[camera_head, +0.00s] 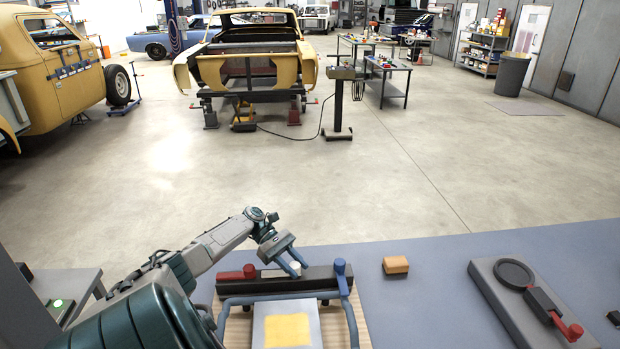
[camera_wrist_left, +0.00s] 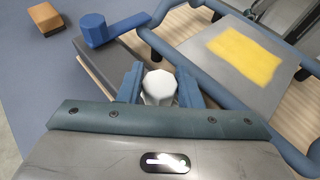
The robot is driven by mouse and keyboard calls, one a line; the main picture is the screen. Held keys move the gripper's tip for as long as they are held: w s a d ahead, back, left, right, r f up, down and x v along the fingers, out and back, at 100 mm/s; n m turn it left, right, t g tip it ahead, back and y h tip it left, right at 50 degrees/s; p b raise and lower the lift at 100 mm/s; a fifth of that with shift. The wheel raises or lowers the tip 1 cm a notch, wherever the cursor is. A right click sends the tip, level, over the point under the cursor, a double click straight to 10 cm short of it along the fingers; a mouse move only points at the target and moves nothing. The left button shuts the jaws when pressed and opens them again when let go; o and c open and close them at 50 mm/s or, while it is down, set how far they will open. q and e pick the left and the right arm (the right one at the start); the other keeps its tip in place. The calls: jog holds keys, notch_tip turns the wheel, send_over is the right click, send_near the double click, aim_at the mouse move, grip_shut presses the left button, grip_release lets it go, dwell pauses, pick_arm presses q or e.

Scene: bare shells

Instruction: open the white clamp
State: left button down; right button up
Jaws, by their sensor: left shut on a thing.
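The white clamp (camera_head: 295,266) is a small faceted white knob on a dark bar (camera_head: 318,277) at the far side of a fixture. In the left wrist view the white clamp (camera_wrist_left: 158,86) sits between the blue fingers of my left gripper (camera_wrist_left: 160,80). My left gripper (camera_head: 292,263) is over the bar and shut on the white clamp. The fingers hide the clamp's sides, and its lower part is not visible. My right gripper is in neither view.
A blue tube frame (camera_head: 270,297) surrounds a grey plate with a yellow patch (camera_head: 287,331). An orange block (camera_head: 396,265) and a red-handled grey fixture (camera_head: 510,300) lie rightward.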

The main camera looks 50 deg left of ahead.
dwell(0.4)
pick_arm(q)
jog(key=c, duration=1)
grip_release()
jog(key=shift+f, duration=0.1)
jog(key=shift+b+v, duration=2.8)
jog(key=shift+v, duration=2.6)
